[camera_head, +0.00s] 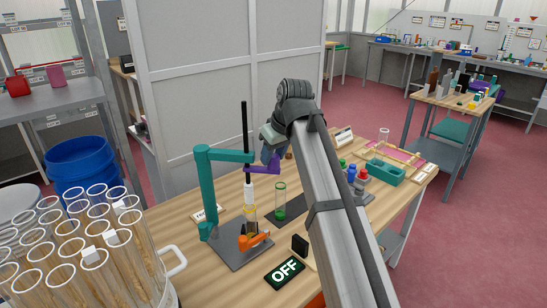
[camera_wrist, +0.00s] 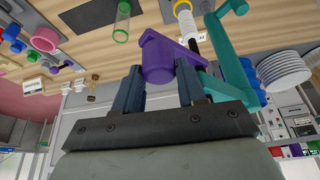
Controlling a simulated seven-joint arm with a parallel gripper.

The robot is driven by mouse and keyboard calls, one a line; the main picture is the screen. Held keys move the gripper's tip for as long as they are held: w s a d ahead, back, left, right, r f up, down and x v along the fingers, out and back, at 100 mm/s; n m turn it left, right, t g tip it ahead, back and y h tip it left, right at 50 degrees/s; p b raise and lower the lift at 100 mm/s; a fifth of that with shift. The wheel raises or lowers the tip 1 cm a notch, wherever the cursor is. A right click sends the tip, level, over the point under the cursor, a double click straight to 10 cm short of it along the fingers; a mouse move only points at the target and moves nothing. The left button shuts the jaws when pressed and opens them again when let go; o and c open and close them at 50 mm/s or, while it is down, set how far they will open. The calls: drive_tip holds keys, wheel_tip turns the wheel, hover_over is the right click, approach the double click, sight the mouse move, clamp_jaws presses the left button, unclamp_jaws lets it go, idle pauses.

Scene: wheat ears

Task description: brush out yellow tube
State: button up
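A clear tube with a yellow ring (camera_head: 251,212) stands upright in a teal stand (camera_head: 204,190); its yellow rim also shows in the wrist view (camera_wrist: 183,8). A white brush (camera_head: 249,190) on a black rod (camera_head: 245,130) is at the tube's mouth, the rod upright; how deep the bristles sit is unclear. The brush also shows in the wrist view (camera_wrist: 187,24). A purple handle (camera_wrist: 158,58) reaches sideways to the rod. My gripper (camera_wrist: 158,78) has its fingers on both sides of this handle and appears shut on it. An orange piece (camera_head: 254,241) is at the stand's base.
A green-ringed tube (camera_head: 280,202) stands on a dark mat just right of the stand. A black OFF sign (camera_head: 285,272) is in front. Several coloured caps and a teal block (camera_head: 384,172) are to the right. A rack of large tubes is at the left.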

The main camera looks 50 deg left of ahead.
drive_tip(key=o, duration=0.4)
drive_tip(key=v, duration=1.3)
drive_tip(key=shift+d+r, duration=0.15)
drive_tip(key=shift+r, duration=0.15)
